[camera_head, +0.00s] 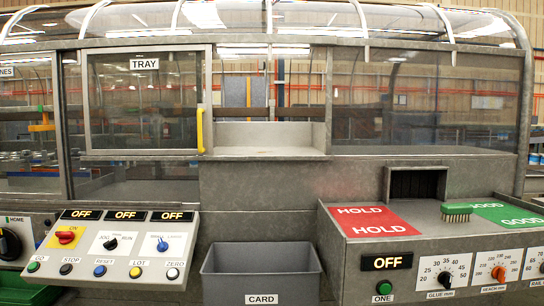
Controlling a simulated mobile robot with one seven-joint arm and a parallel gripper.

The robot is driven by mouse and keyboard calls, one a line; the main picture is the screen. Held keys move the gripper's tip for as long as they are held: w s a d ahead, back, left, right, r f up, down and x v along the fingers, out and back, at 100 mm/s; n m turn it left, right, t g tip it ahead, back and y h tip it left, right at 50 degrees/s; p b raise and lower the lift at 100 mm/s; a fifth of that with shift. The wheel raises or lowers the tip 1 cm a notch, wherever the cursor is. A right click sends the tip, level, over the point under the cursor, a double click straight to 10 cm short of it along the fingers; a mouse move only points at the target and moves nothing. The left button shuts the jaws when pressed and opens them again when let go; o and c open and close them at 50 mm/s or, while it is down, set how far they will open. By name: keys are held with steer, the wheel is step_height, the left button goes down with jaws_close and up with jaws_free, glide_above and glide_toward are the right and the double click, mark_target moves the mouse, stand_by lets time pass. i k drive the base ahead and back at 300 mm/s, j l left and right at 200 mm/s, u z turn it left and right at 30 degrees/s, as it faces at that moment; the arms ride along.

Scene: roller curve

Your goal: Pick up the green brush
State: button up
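The green brush (457,209) lies on the grey counter at the right, with its green back up and pale bristles under it. It sits between the red HOLD area and the green GOOD area, at the left edge of the green one. I cannot tell exactly whether it overlaps the green area. My gripper is not in this view.
The red HOLD area (370,221) and green GOOD area (515,215) are bare. A dark opening (416,184) is behind the brush. Dials and an OFF display (386,262) are on the counter's front. A grey CARD bin (262,277) stands left of it.

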mark_target(450, 212)
steer(key=i+l, duration=0.15)
steer(key=l, duration=0.25)
steer(key=i+l+z, duration=0.15)
steer(key=l, duration=0.25)
steer(key=i+l, duration=0.15)
steer(key=l, duration=0.25)
steer(key=i+l+z, duration=0.1)
steer(key=l, duration=0.3)
steer(key=i+l, duration=0.2)
steer(key=l, duration=0.15)
steer(key=i+l+z, duration=0.15)
steer(key=l, duration=0.25)
